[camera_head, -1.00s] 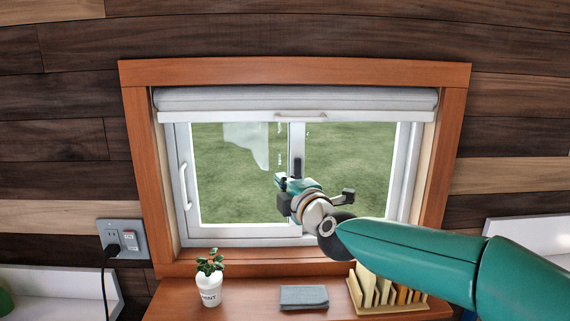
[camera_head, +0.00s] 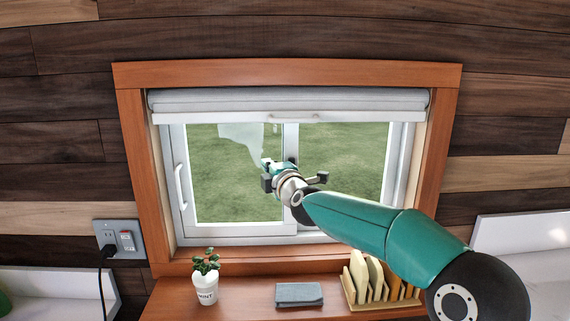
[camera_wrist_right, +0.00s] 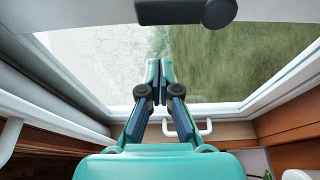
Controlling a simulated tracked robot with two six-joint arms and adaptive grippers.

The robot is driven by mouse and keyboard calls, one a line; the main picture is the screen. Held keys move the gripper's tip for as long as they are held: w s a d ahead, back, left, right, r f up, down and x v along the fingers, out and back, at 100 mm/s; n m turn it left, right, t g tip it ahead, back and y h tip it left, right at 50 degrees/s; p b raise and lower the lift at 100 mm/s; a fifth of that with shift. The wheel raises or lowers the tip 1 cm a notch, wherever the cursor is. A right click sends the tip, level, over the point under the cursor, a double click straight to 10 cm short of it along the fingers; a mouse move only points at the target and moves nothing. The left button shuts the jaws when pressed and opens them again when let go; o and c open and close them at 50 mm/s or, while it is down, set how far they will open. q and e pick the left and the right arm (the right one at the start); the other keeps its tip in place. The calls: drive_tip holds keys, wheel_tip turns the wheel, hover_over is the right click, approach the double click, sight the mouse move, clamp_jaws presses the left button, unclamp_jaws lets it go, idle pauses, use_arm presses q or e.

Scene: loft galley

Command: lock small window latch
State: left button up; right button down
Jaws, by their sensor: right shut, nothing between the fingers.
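The small dark window latch (camera_wrist_right: 170,11) shows at the top edge of the right wrist view, as a bar with a rounded end, partly cut off. In the head view, a dark bit of the latch (camera_head: 293,160) shows on the window's middle stile, mostly hidden by my right gripper. My right gripper (camera_head: 266,164) is in front of the window, just left of the stile. In the wrist view its fingertips (camera_wrist_right: 159,82) are together and hold nothing; a gap shows between them and the latch. My left gripper is not in view.
A wooden frame (camera_head: 130,160) surrounds the window, with a rolled blind (camera_head: 290,99) above and a white sash handle (camera_head: 180,187) at left. On the ledge stand a potted mint (camera_head: 206,288), a folded grey cloth (camera_head: 299,294) and a rack of boards (camera_head: 362,305).

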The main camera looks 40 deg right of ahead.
use_arm(q)
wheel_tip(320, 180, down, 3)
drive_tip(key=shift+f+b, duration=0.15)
drive_tip(key=shift+b, duration=0.9)
use_arm(e)
drive_tip(key=s+d, duration=0.2)
drive_tip(key=d, duration=0.1)
drive_tip(key=shift+s+d, duration=0.15)
drive_tip(key=shift+s, duration=0.05)
